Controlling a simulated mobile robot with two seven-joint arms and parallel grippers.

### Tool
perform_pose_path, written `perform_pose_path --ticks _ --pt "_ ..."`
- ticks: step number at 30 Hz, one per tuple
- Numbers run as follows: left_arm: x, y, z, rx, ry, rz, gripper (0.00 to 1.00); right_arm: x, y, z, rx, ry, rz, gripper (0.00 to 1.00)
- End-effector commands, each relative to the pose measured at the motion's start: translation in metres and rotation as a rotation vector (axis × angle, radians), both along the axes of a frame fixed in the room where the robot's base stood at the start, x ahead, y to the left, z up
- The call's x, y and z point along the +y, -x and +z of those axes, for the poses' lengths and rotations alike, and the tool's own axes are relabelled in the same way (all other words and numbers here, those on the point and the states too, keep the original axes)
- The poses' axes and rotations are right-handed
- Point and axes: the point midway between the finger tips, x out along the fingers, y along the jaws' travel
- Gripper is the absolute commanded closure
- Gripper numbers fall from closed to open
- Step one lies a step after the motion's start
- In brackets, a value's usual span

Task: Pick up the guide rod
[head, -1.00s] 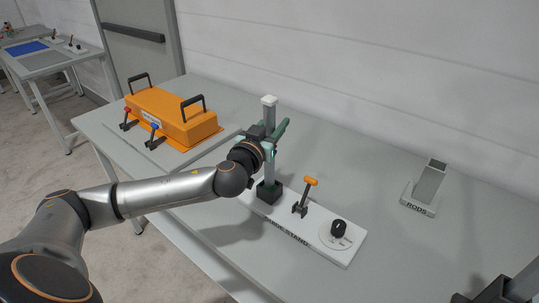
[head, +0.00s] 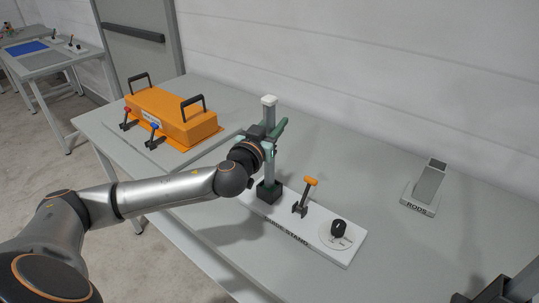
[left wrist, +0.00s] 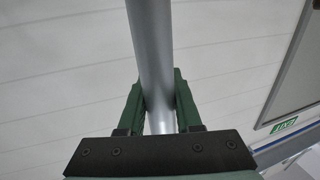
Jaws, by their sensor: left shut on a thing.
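The guide rod (head: 269,171) is a grey upright rod with a white cap on top. Its lower end is in a dark socket on the white guide stand (head: 318,235). My left gripper (head: 275,139) is shut on the rod at about its upper middle. In the left wrist view, the green fingers (left wrist: 159,108) touch the rod (left wrist: 150,50) on both sides. A dark part of my right arm shows at the bottom right of the head view, but its gripper fingers are not visible.
The stand also carries an orange-handled lever (head: 308,188) and a black knob (head: 338,229). A grey holder labelled RODS (head: 428,184) stands at the right. An orange box (head: 172,118) with black handles is at the back left. The table between stand and holder is clear.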

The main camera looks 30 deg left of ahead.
Motion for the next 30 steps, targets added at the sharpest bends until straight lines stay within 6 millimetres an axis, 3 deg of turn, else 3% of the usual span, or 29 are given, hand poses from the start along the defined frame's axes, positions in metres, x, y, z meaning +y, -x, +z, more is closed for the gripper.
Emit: perform_pose_path --ticks 17,20,30 --pt "0.000 0.000 0.003 -0.003 -0.001 0.001 1.00 0.000 0.000 0.000 0.000 0.000 0.000 1.00" --pt "0.000 0.000 0.012 -0.006 0.000 0.001 1.00 0.000 0.000 0.001 0.000 0.000 0.000 1.00" --pt "0.000 0.000 0.078 -0.007 0.002 -0.001 1.00 0.000 0.000 0.006 0.000 0.000 0.000 1.00"
